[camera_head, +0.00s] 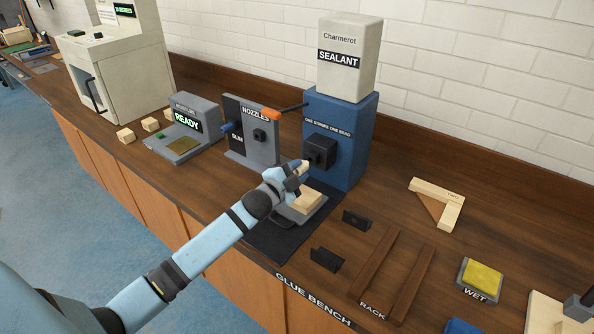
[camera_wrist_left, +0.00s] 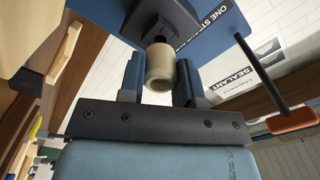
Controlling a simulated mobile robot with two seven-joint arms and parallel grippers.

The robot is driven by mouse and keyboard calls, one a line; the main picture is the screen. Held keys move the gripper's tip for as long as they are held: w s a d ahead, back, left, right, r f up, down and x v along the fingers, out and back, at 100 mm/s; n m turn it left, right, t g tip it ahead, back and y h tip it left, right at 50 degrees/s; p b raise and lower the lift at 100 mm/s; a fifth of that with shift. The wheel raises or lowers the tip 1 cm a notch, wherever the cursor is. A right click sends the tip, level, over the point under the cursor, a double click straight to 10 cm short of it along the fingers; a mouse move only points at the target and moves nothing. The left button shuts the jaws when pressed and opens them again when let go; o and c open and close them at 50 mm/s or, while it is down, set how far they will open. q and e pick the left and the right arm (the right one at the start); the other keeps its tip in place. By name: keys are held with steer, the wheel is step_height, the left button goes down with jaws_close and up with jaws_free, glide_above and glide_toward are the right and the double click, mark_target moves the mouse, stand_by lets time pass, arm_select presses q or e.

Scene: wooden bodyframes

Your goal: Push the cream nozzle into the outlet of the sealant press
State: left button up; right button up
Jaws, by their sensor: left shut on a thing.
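The sealant press (camera_head: 340,115) is a blue block with a white sealant box on top. Its black outlet (camera_head: 320,150) juts from the front. My left gripper (camera_head: 298,178) is in front of the outlet, shut on the cream nozzle (camera_head: 303,167). In the left wrist view the cream nozzle (camera_wrist_left: 160,66) sits between the two fingers, with its open round end facing the camera. The black outlet (camera_wrist_left: 165,25) is right behind the nozzle, roughly in line with it. The nozzle's far end is hidden, so I cannot tell whether it is inside the outlet. My right gripper is not in view.
A wooden block (camera_head: 306,201) lies on a grey tray below the outlet. The press lever has an orange handle (camera_head: 271,115). The nozzle stand (camera_head: 250,130) is left of the press. Black brackets (camera_head: 326,259) and rack rails (camera_head: 410,280) lie to the right.

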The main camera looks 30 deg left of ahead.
arm_select(q)
steer(key=shift+w+d, duration=0.1)
steer(key=shift+w, duration=1.2)
steer(key=o, duration=1.1)
steer(key=s, duration=0.4)
steer(key=s+b, duration=0.1)
steer(key=s, duration=0.4)
steer(key=s+a+b, duration=0.1)
steer(key=s, duration=0.3)
steer(key=shift+s+a, duration=0.1)
steer(key=shift+s, duration=0.25)
